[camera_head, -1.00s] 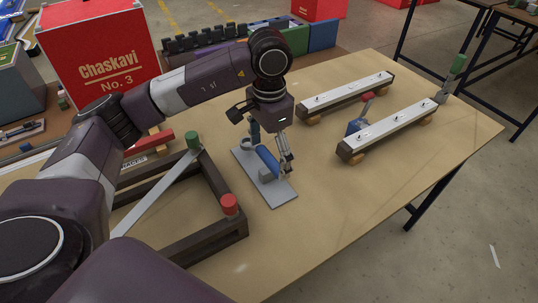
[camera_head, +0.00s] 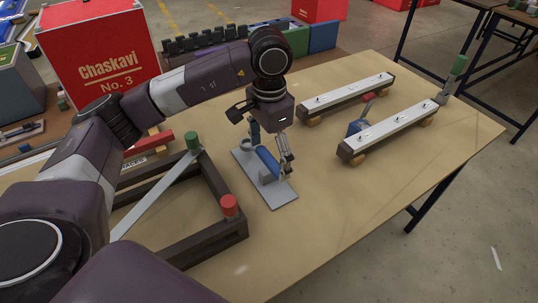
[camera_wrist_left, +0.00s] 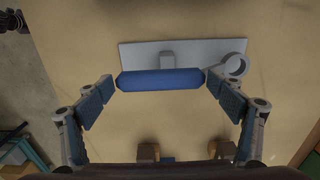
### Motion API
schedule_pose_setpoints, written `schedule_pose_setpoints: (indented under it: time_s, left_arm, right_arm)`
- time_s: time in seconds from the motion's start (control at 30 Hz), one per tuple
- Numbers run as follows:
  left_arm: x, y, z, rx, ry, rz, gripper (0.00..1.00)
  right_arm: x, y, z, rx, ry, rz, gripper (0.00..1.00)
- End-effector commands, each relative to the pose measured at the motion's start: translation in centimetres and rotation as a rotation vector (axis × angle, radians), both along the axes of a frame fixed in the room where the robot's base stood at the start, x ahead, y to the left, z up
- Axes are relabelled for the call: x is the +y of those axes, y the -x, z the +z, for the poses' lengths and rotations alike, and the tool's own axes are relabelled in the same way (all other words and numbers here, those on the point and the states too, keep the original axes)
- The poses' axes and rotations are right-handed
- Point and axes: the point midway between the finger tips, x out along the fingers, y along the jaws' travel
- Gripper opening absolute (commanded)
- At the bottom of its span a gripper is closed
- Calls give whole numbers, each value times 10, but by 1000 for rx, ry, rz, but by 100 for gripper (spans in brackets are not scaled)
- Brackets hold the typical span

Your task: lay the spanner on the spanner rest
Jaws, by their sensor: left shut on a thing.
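The spanner has a blue handle (camera_head: 267,160). In the left wrist view the handle (camera_wrist_left: 160,80) lies crosswise between the fingers. The spanner rest is a flat grey plate (camera_head: 281,195) on the table; in the wrist view its plate (camera_wrist_left: 135,54) shows just beyond the handle, with a small grey block by the handle's middle. A grey ring (camera_wrist_left: 235,66) lies past the right finger, at the plate's right end. My left gripper (camera_head: 270,147) is shut on the handle, low over the plate. I cannot tell whether the spanner touches the rest. My right gripper is not in view.
A dark frame (camera_head: 222,187) with green and red knobs stands left of the plate. Two light bars (camera_head: 345,94) (camera_head: 388,130) on wooden blocks lie to the right, with a small blue and red tool between them. The table's front middle is clear. A red box (camera_head: 100,55) stands behind.

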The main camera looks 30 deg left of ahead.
Motion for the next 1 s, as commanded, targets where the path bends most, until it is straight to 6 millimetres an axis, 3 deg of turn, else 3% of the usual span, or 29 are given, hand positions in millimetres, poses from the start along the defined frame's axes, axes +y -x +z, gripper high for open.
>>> schedule_pose_setpoints:
  time_s: [0.53, 0.87, 0.9, 1.0]
  left_arm:
    - [0, 0, -17, -2, 1, 0, 28]
    - [0, 0, -28, -2, 1, 0, 28]
    - [0, 0, -26, -2, 1, 0, 91]
    - [0, 0, -26, -1, 1, 0, 100]
  right_arm:
    - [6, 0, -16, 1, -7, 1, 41]
    - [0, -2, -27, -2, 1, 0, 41]
    - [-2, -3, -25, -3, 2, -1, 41]
    - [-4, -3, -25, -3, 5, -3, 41]
